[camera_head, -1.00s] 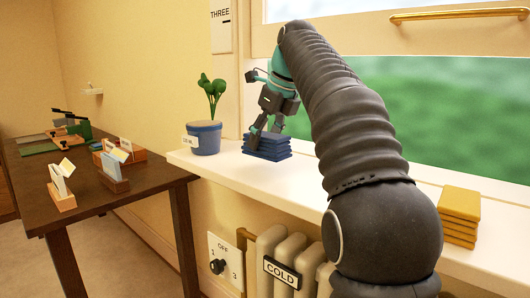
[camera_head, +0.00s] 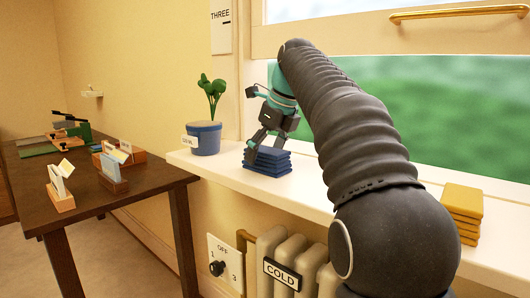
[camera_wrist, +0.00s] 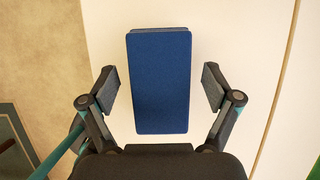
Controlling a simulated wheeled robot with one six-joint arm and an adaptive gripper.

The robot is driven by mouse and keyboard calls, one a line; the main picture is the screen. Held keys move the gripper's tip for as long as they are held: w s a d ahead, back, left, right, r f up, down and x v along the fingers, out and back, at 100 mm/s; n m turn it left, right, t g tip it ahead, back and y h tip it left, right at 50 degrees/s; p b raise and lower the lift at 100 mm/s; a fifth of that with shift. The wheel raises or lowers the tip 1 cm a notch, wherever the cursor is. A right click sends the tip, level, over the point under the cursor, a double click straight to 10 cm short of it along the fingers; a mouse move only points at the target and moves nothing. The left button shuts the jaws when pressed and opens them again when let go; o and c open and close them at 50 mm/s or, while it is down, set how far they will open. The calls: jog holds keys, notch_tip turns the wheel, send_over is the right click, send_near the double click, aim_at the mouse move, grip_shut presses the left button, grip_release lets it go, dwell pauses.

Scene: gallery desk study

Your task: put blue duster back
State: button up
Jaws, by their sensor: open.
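A stack of flat blue dusters (camera_head: 268,166) lies on the white window sill, right of the potted plant. My gripper (camera_head: 262,150) is just above the stack, fingers pointing down and spread open. In the wrist view, the top blue duster (camera_wrist: 160,85) shows from above as an upright rectangle. My open gripper (camera_wrist: 160,90) has one finger on each side of it, with a gap on both sides. I cannot tell whether the fingertips reach down to the level of the top duster.
A blue pot (camera_head: 204,138) with a plant stands left of the stack. A yellow stack (camera_head: 461,212) lies on the sill at right. A radiator (camera_head: 285,262) is below the sill. A dark table (camera_head: 95,205) at left holds card holders. The sill edge (camera_head: 320,212) is close.

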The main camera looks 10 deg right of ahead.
aim_at(275, 151)
jog(key=p+v, duration=0.1)
jog(key=v, duration=0.4)
jog(key=shift+r+p, duration=0.3)
jog(key=shift+v, duration=1.1)
jog(key=shift+c, duration=0.2)
